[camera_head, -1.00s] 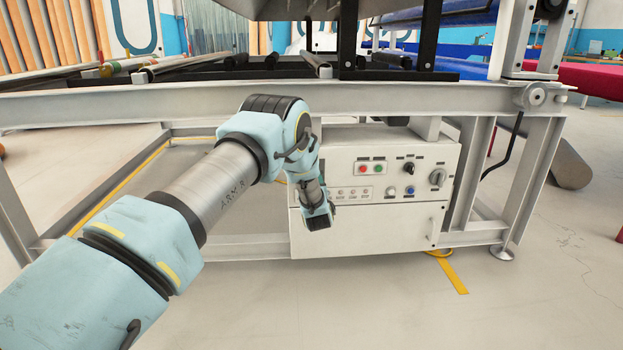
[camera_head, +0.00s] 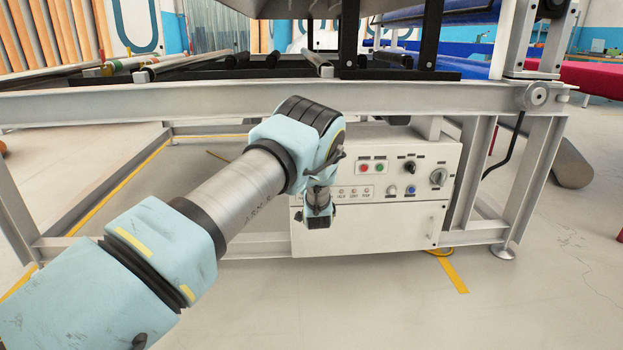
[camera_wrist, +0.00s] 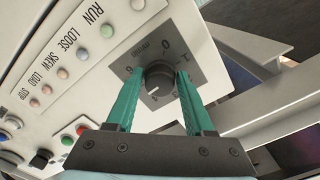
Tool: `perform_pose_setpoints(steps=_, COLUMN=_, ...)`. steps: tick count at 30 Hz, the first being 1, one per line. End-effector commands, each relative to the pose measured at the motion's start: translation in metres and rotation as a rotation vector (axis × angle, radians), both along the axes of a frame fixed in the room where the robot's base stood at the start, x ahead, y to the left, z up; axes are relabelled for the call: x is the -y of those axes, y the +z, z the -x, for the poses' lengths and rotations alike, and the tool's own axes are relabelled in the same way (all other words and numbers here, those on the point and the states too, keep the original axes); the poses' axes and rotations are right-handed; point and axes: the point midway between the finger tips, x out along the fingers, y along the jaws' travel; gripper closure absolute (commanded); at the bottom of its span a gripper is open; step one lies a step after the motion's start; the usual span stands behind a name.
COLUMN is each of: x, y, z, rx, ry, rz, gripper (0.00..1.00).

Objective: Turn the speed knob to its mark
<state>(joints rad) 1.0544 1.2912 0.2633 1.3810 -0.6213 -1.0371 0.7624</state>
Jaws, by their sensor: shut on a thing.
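The speed knob (camera_wrist: 157,88) is a dark round knob with a white pointer line, on a grey square dial plate (camera_wrist: 183,60) with white figures. In the wrist view its pointer aims down and to the left. My gripper (camera_wrist: 158,76) has its two teal fingers on either side of the knob and is shut on it. In the head view my arm hides the knob and the fingers, at the left end of the white control box (camera_head: 370,228).
Several small lamps (camera_wrist: 77,55) run beside the dial. The box also carries red (camera_head: 365,168) and green buttons, a black switch (camera_head: 410,167) and a grey rotary switch (camera_head: 438,177). A grey frame beam (camera_head: 420,103) crosses above the box. The floor in front is clear.

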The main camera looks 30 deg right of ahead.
Motion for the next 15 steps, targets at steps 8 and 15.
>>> perform_pose_setpoints(steps=8, x=-0.0004, y=-0.0011, z=0.0002, rx=0.027, ry=0.0, rz=-0.066, gripper=1.0)
perform_pose_setpoints(steps=15, x=-0.0005, y=-0.0011, z=0.0002, rx=0.032, ry=0.0, rz=-0.075, gripper=1.0)
